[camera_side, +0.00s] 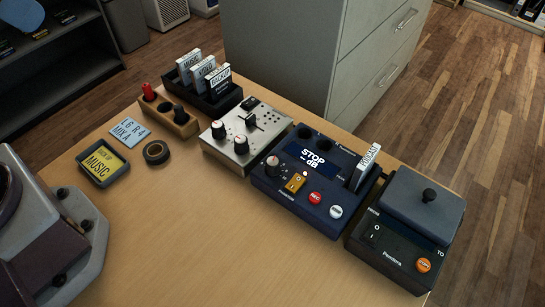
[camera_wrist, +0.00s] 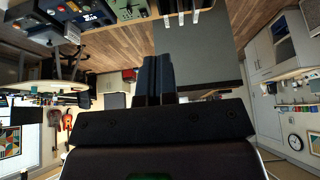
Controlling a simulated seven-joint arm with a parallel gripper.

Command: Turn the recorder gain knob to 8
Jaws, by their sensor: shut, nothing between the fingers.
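The recorder (camera_side: 262,186) is a dark navy box on the table in the side view. Its screen (camera_side: 313,157) reads "STOP" and "-- dB". My gripper (camera_wrist: 158,58) shows in the wrist view, fingers shut and empty, away from the recorder. The side view does not show my fingers.
A silver mixer (camera_side: 267,144) stands left of the recorder, and a black device with a grey lid (camera_side: 422,205) stands right. A cartridge rack (camera_side: 208,101), wooden peg block (camera_side: 178,126), tape roll (camera_side: 156,152) and music tray (camera_side: 104,166) are farther left. The front tabletop (camera_side: 200,235) is clear.

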